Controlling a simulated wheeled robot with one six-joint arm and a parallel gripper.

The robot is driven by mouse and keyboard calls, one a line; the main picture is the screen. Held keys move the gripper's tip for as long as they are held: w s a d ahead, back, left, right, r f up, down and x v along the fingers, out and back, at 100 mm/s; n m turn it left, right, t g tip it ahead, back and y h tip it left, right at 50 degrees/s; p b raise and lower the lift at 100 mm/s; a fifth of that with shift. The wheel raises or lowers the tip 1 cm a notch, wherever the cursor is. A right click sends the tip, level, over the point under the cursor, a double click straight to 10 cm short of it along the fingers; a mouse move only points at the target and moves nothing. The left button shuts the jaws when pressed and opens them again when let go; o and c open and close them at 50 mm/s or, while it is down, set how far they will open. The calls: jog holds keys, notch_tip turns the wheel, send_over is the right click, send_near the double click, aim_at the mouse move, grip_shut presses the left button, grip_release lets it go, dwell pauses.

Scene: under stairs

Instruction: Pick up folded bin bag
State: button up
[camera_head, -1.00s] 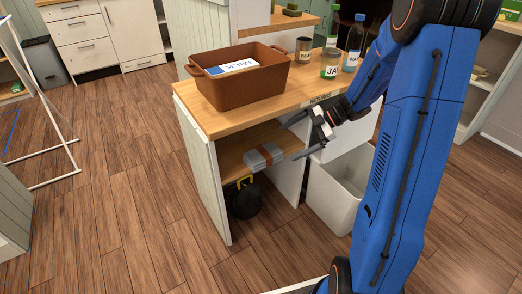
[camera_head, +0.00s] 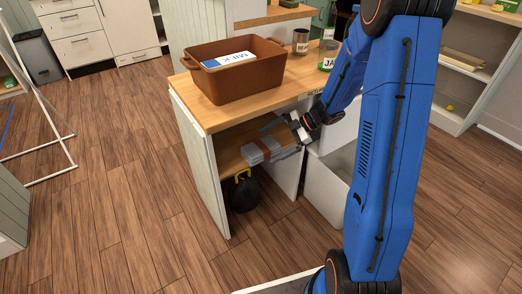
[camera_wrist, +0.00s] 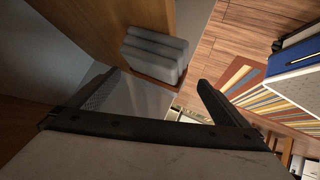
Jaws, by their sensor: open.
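The folded bin bag (camera_head: 252,154) is a grey, layered bundle lying on the wooden shelf (camera_head: 228,160) under the counter. It shows in the wrist view as a grey folded block (camera_wrist: 155,52) at the top middle. My gripper (camera_head: 273,140) reaches into the shelf opening from the right, close to the bag. In the wrist view my gripper (camera_wrist: 158,77) is open and empty, with its two fingers spread wide. The bag appears just beyond the fingertips, between their lines. I cannot tell if a finger touches it. In the head view the fingers partly cover the bag's right side.
A brown tub (camera_head: 237,75) with a milk-labelled item stands on the wooden counter (camera_head: 213,117) above the shelf. Jars stand behind it at the right. A black object with a yellow handle (camera_head: 243,190) is below the shelf. A white bin (camera_head: 325,190) stands right of the unit.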

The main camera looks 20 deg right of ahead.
aim_at(268, 146)
jog(key=x, duration=0.3)
jog(key=shift+w+f, duration=0.1)
jog(key=shift+f, duration=0.1)
jog(key=c, duration=1)
jog(key=shift+r, duration=0.6)
jog(key=c, duration=0.6)
jog(key=shift+s+d+r, duration=0.1)
jog(key=shift+s+r, duration=0.15)
jog(key=shift+r, duration=0.35)
jog(key=shift+s+d+r, duration=0.1)
jog(key=shift+s+r, duration=0.2)
jog(key=shift+r, duration=0.3)
jog(key=s+d, duration=0.1)
jog(key=s, duration=0.4)
jog(key=s+d, duration=0.2)
jog(key=s, duration=0.3)
jog(key=s+d, duration=0.2)
jog(key=s, duration=0.4)
